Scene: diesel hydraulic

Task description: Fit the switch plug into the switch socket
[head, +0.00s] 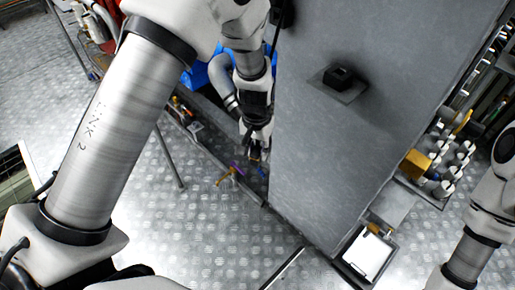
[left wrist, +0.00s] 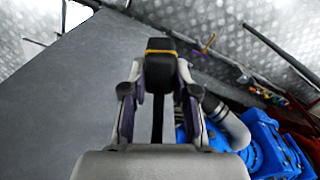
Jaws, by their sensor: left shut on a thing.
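My left gripper (head: 256,140) hangs beside the left edge of the large grey cabinet, above the floor. In the left wrist view my left gripper (left wrist: 160,85) is shut on a black block with a thin orange band, which looks like the switch plug (left wrist: 160,45). In the head view the plug (head: 255,155) is small and mostly hidden by the fingers. A black square fitting, which looks like the switch socket (head: 338,77), sits on a thin plate on the cabinet face, right of the gripper and apart from it. My right gripper is out of view.
The grey cabinet (head: 315,150) fills the middle. Blue machinery with a pale pipe (left wrist: 262,135) lies close to the left gripper. Tools (head: 230,175) lie on the patterned metal floor (head: 190,225). A clipboard (head: 367,253) and brass valve parts (head: 418,163) are at the right.

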